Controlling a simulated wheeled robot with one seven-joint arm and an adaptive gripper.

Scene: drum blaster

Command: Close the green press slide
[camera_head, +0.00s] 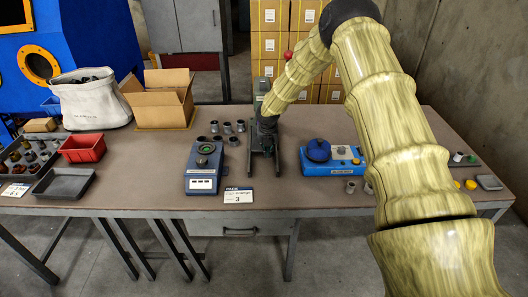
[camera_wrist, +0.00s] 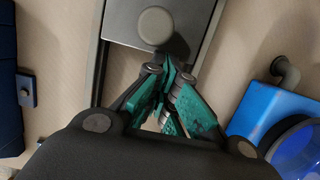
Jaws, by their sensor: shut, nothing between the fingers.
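The press (camera_head: 262,88) stands upright at the middle of the table, dark grey-green, with a dark two-railed base (camera_head: 250,168). My gripper (camera_head: 267,125) is at the press, above its base, and hides part of it. In the wrist view, a grey slide block with a round grey knob (camera_wrist: 155,25) lies between dark rails (camera_wrist: 98,60). It looks grey rather than green there. My gripper (camera_wrist: 170,75) shows teal fingers, shut and empty, with the tips close to the block's near edge beside the knob. I cannot tell whether they touch it.
A blue-grey device (camera_head: 201,168) stands left of the press. A blue station with a round dark lid (camera_head: 330,160) is close on the right, also in the wrist view (camera_wrist: 270,105). Several small cups (camera_head: 228,127) stand behind left. A cardboard box (camera_head: 160,105) is farther left.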

